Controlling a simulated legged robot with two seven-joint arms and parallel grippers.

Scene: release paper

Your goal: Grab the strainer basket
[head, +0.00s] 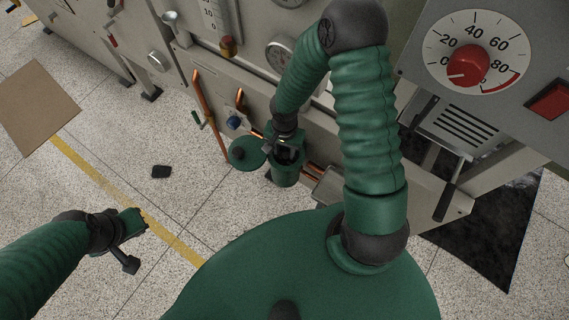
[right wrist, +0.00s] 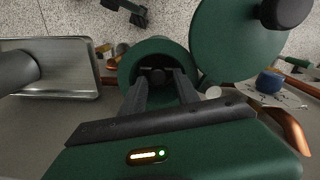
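A green cylindrical housing (head: 286,174) stands low at the front of the machine. Its round green lid (head: 246,153) is swung open to the left; in the right wrist view the lid (right wrist: 235,40) is at upper right. My right gripper (head: 287,150) is at the housing's mouth. In the right wrist view its two fingers (right wrist: 160,80) point into the housing (right wrist: 140,50) and stand apart, with a dark shape between them. I cannot make out the strainer basket clearly in the dark interior. My left gripper (head: 133,238) is away at lower left, over the floor, touching nothing visible.
Copper pipes (head: 210,115) and a blue knob (head: 233,123) lie close to the lid. A metal tray (right wrist: 65,70) is left of the housing in the right wrist view.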

